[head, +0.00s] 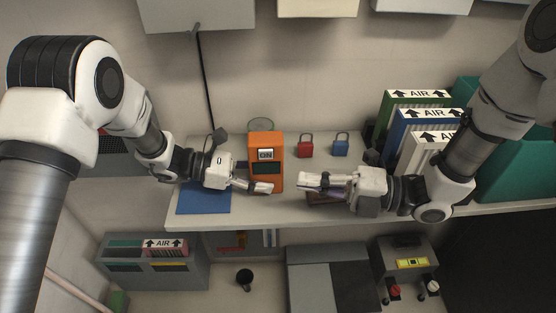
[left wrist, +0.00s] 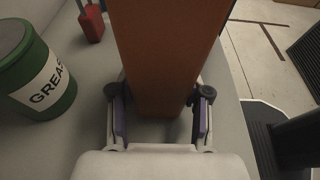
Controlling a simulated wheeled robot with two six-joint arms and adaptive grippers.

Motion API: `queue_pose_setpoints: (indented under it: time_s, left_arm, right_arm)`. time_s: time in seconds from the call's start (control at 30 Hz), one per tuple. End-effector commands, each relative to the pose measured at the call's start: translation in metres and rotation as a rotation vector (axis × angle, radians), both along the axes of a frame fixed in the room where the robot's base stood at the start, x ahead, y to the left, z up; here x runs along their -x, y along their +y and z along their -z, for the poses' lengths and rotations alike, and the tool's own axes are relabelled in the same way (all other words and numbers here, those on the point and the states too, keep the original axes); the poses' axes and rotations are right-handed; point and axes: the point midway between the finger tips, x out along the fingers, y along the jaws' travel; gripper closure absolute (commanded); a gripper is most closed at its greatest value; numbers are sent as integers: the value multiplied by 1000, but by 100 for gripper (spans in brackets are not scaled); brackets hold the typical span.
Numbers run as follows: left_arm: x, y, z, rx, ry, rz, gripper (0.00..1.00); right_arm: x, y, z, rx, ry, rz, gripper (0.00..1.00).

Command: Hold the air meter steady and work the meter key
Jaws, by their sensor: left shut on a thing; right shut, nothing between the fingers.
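The orange air meter (head: 277,177) stands upright on the shelf, with a small "ON" panel near its top and a dark window below. My left gripper (head: 266,188) is shut on its lower part. In the left wrist view the orange body (left wrist: 165,55) fills the space between the fingers of my left gripper (left wrist: 160,105). My right gripper (head: 306,182) is shut and empty, a little to the right of the meter and apart from it. I cannot make out a meter key in either view.
A red padlock (head: 305,149) and a blue padlock (head: 340,148) stand behind the right gripper. A blue mat (head: 204,199) lies left. Upright AIR-labelled racks (head: 421,125) stand right. A green grease tin (left wrist: 38,75) shows in the left wrist view. The shelf's front edge (head: 290,222) is close.

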Motion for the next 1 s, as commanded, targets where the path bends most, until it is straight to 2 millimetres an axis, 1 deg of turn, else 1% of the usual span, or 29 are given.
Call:
queue_pose_setpoints:
  time_s: [0.03,0.2,0.27,0.3,0.4,0.5,0.6,0.9,1.0]
  left_arm:
    - [0,0,0,-1,1,0,72]
    - [0,0,0,-1,1,0,72]
    - [0,0,0,-1,1,0,72]
    - [0,0,0,-1,1,0,72]
    - [0,0,0,-1,1,0,72]
    - [0,0,0,-1,0,0,72]
    - [0,0,1,-1,1,0,72]
    - [0,0,1,-1,1,0,72]
    - [0,0,1,-1,1,0,72]
  right_arm:
    - [-1,11,2,6,0,-7,100]
    - [-10,45,1,6,-2,-6,100]
    - [-12,57,1,6,-2,-7,100]
    - [-19,59,1,1,-4,-3,100]
    - [-38,57,0,-1,-2,0,100]
    - [-48,56,0,-2,0,0,100]
    - [-53,56,0,-1,0,-1,100]
    - [-55,56,0,0,1,-1,100]
    - [-63,56,0,-1,-1,0,100]
